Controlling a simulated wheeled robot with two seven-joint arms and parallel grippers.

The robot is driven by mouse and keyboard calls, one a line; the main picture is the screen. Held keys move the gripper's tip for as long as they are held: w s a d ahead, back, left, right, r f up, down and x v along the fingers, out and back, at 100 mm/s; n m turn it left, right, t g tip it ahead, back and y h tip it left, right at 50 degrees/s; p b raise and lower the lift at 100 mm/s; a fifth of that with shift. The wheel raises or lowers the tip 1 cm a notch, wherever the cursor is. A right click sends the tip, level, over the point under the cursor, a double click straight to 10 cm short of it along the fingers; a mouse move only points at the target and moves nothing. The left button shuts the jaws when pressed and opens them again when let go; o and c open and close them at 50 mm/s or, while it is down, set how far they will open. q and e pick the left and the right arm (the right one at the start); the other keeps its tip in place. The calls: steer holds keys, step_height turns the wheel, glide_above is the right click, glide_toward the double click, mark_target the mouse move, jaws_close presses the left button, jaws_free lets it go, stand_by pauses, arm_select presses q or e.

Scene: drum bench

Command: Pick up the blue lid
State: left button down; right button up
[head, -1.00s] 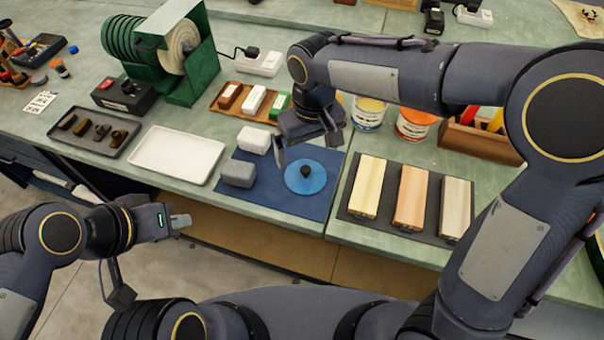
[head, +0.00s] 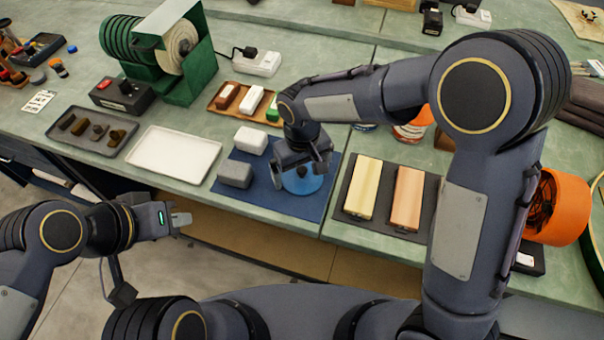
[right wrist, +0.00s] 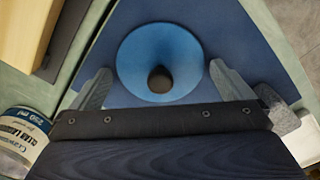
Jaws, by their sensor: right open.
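The blue lid (head: 301,184) is a round disc with a dark knob, lying on the dark blue mat (head: 262,196). In the head view my right gripper (head: 302,172) is over the lid and hides much of it, including most of the knob. In the right wrist view the whole lid (right wrist: 150,50) shows, with its knob between the two spread fingers of my right gripper (right wrist: 160,90). That gripper is open and holds nothing. My left gripper (head: 182,219) is in front of the bench edge, away from the lid; its finger gap is not clear.
A tray of long bars (head: 371,188) is to the right. A white tray (head: 173,154) lies left of the mat. A paint can (right wrist: 22,140) shows in the right wrist view.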

steer(key=c, duration=0.8)
steer(key=shift+o, duration=0.2)
steer(key=shift+r, duration=0.15)
